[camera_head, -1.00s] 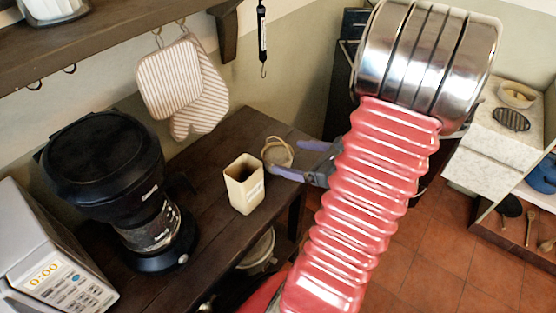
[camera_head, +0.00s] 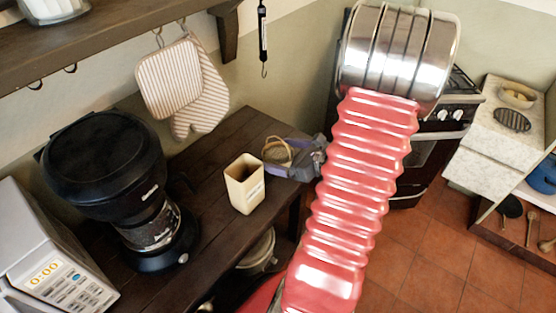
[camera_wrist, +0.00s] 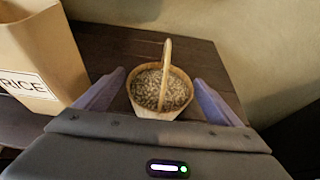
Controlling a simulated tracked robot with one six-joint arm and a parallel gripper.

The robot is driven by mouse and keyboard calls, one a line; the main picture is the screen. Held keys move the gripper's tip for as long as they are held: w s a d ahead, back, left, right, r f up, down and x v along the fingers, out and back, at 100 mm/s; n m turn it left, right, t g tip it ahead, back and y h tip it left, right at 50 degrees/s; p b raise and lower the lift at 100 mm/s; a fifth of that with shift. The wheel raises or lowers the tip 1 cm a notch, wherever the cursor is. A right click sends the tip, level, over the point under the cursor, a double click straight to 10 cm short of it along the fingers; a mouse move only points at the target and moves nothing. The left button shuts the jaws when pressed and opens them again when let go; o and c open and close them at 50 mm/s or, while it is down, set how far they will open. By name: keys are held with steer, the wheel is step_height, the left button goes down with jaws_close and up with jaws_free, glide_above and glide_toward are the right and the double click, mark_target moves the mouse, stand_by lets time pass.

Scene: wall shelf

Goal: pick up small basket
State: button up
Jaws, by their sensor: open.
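The small basket (camera_wrist: 161,90) is a light woven basket with a tall arched handle and grainy brown contents. In the wrist view it stands on the dark wooden counter between the two purple fingers of my gripper (camera_wrist: 160,100). The fingers are open, one on each side, with gaps to the basket. In the head view the basket's handle (camera_head: 279,150) shows beside my gripper (camera_head: 278,158) near the counter's right end. The gripper hides part of the basket there.
A tan rice container (camera_head: 244,184) stands just left of the basket; it fills the left of the wrist view (camera_wrist: 40,55). A black coffee maker (camera_head: 115,190) and a microwave (camera_head: 50,260) stand farther left. Mitts (camera_head: 180,85) hang on the wall behind.

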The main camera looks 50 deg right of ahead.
mark_target(267, 151)
steer(key=shift+x, duration=2.3)
steer(key=shift+c, duration=0.2)
steer(key=shift+d, duration=0.1)
steer(key=c, duration=1.3)
steer(key=shift+r, duration=0.1)
steer(key=shift+r, duration=4.95)
